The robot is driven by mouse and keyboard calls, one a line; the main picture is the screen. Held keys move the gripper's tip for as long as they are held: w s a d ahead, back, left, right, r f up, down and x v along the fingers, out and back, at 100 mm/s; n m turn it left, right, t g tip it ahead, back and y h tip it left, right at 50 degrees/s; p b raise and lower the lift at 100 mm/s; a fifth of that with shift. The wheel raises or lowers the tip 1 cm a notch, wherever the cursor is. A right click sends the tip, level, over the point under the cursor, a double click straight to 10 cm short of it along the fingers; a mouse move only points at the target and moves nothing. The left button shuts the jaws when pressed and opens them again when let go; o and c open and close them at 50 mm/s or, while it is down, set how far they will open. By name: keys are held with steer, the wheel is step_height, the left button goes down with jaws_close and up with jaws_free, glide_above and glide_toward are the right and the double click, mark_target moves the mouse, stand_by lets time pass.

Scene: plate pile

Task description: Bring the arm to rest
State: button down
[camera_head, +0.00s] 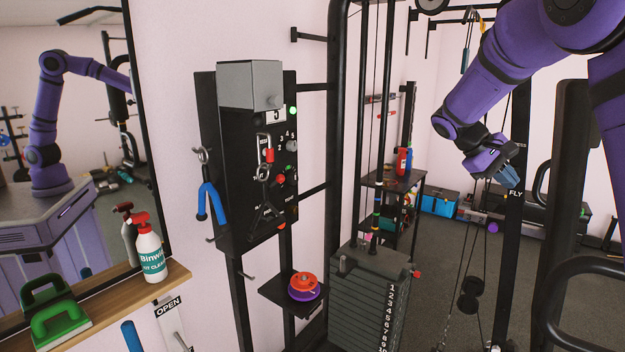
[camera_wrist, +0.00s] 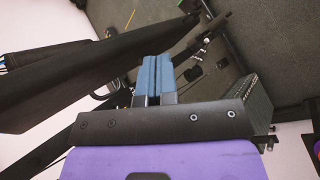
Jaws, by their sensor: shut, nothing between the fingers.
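My gripper (camera_head: 511,178) hangs at the end of my purple arm in the right half of the head view, in front of the dark gym frame. Its blue fingers point down and to the right. In the wrist view my gripper (camera_wrist: 153,62) shows its two blue fingers side by side, closed together with nothing between them. No object is held. The fingers look apart from the black uprights, though the exact distance cannot be told.
A numbered weight stack (camera_head: 368,300) stands at the centre bottom. A small shelf holds red and purple discs (camera_head: 304,286). A black control panel (camera_head: 262,160) is on the wall. A spray bottle (camera_head: 150,250) stands on the wooden ledge. Dark uprights and cables surround my gripper.

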steer(key=s+a+r+t+y, duration=0.1)
steer(key=s+a+t+y, duration=0.2)
steer(key=s, duration=0.7)
steer(key=s+a+r+m+t+y, duration=0.1)
steer(key=s+a, duration=0.4)
steer(key=s, duration=0.6)
steer(key=s+a+r+m+t+y, duration=0.1)
steer(key=s+a+t+y, duration=0.3)
steer(key=s, duration=0.7)
steer(key=shift+a+t+y, duration=0.15)
steer(key=shift+t+y, duration=0.15)
steer(key=shift+y, duration=0.1)
